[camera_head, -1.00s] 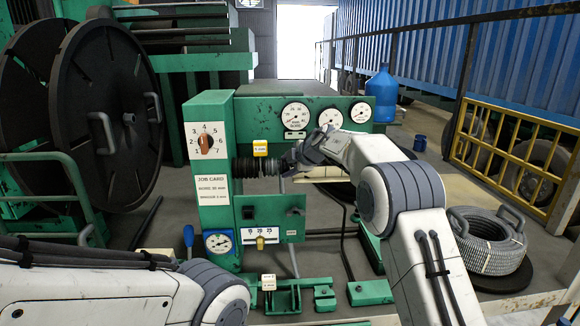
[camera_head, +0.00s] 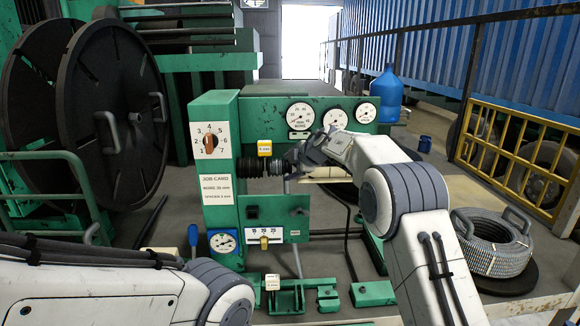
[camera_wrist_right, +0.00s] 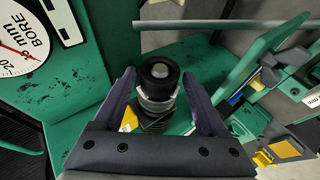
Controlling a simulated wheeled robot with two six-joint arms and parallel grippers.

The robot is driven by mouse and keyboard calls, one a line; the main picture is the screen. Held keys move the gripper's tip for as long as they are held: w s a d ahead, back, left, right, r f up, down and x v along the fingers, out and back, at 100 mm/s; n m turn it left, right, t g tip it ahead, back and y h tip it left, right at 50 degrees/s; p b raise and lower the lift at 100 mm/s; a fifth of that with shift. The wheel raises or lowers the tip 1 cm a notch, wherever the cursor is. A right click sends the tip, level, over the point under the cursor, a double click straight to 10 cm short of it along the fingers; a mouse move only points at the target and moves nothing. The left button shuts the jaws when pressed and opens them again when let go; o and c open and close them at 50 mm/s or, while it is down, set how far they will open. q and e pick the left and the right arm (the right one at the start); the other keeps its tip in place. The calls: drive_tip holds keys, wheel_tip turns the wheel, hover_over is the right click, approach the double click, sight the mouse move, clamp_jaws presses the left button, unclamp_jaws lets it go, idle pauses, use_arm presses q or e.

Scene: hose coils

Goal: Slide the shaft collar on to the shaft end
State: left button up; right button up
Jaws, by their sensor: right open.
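A dark ribbed shaft (camera_head: 258,167) sticks out sideways from the green machine in the head view, toward my right gripper (camera_head: 291,158). In the right wrist view the shaft points at the camera. A black ring (camera_wrist_right: 160,71) with a grey round centre is at its near end, with a silvery band (camera_wrist_right: 155,103) behind it. I cannot tell which of these is the shaft collar. My right gripper (camera_wrist_right: 163,92) is open, one dark finger on each side of the shaft end, with gaps visible. My left arm shows at the lower left; its gripper is out of view.
The green machine panel (camera_head: 270,105) carries gauges, and a yellow tag (camera_head: 264,148) sits just above the shaft. A green bracket (camera_head: 290,295) stands below. A grey hose coil (camera_head: 493,243) lies at the right, and a large black reel (camera_head: 110,115) stands at the left.

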drive_tip(key=shift+s+d+r, duration=0.1)
drive_tip(key=shift+s+r, duration=0.05)
idle(0.4)
drive_tip(key=shift+v, duration=2)
drive_tip(key=shift+r, duration=0.1)
drive_tip(key=shift+s+d, duration=0.1)
